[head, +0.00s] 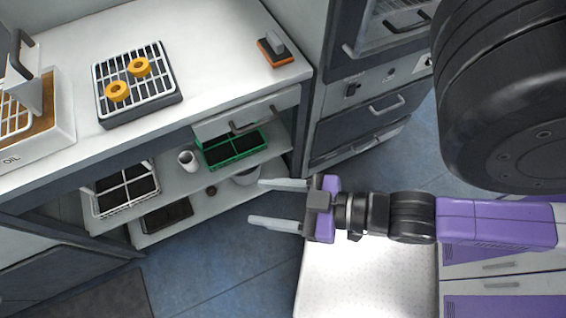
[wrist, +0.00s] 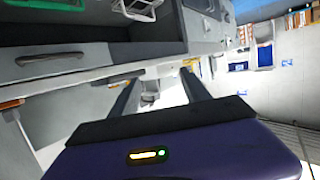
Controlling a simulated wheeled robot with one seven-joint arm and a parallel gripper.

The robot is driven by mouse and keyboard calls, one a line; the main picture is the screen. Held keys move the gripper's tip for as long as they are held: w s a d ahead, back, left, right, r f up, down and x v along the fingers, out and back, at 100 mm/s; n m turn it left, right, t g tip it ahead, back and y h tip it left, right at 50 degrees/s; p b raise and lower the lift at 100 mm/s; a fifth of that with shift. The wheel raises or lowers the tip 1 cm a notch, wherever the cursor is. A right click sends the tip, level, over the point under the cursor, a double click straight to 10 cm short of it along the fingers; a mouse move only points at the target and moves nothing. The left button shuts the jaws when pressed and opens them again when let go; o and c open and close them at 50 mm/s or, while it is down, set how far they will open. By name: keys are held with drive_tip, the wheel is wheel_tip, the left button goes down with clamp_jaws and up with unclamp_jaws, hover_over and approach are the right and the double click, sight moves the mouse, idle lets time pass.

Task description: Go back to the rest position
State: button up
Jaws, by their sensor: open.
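My gripper (head: 280,205) is in the middle of the head view. Its two grey fingers are spread apart and point left, with nothing between them. It is in the air over the blue floor, to the right of the counter and its lower shelf, and touches nothing that I can see. My purple arm reaches in from the right. In the wrist view my gripper (wrist: 157,85) also shows its two fingers apart and empty.
The white counter (head: 210,40) carries a wire rack (head: 158,88) with two yellow rings and an orange-and-grey tool (head: 275,49). A green crate (head: 233,146) and white mug (head: 187,160) stand on the shelf below. Drawers (head: 375,115) are behind. Blue floor (head: 215,260) is open.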

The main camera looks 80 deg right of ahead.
drive_tip(key=shift+s+d+r, duration=0.1)
drive_tip(key=shift+s+r, duration=0.9)
drive_tip(key=shift+s, duration=0.3)
idle(0.4)
